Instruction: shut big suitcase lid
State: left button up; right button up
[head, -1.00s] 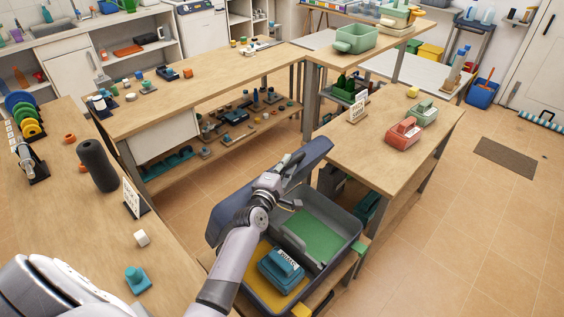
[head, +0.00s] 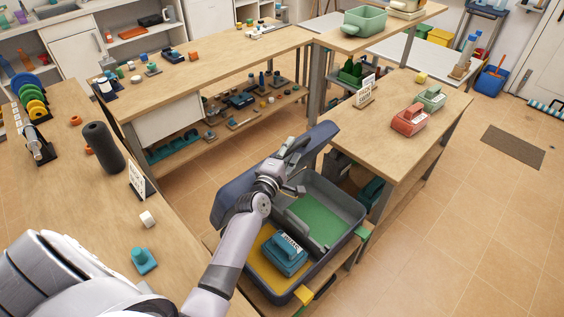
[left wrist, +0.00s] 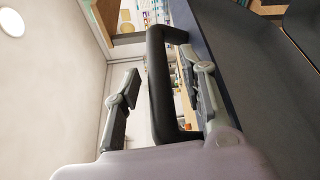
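The big suitcase (head: 357,212) stands open on a low wooden support, with a grey and green inside and a yellow part. Its dark blue lid (head: 234,190) is raised on the far left side; it also fills the right of the left wrist view (left wrist: 258,75). A black handle (left wrist: 157,80) sticks out from the lid. My left gripper (head: 290,170) is in front of the lid and partly hides it. In the left wrist view its fingers (left wrist: 165,95) are apart, with the handle between them; contact is unclear. My right gripper is out of view.
A teal labelled block (head: 284,262) lies in the suitcase. A wooden table (head: 440,120) with red and green items stands close on the right. A bench (head: 75,190) with a black cylinder (head: 104,147) runs along the left.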

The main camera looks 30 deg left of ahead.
pick_arm(q)
jog(key=s+d, duration=0.1)
jog(key=s, duration=1)
jog(key=shift+r, duration=0.35)
jog(key=shift+d, duration=0.1)
jog(key=shift+c, duration=0.3)
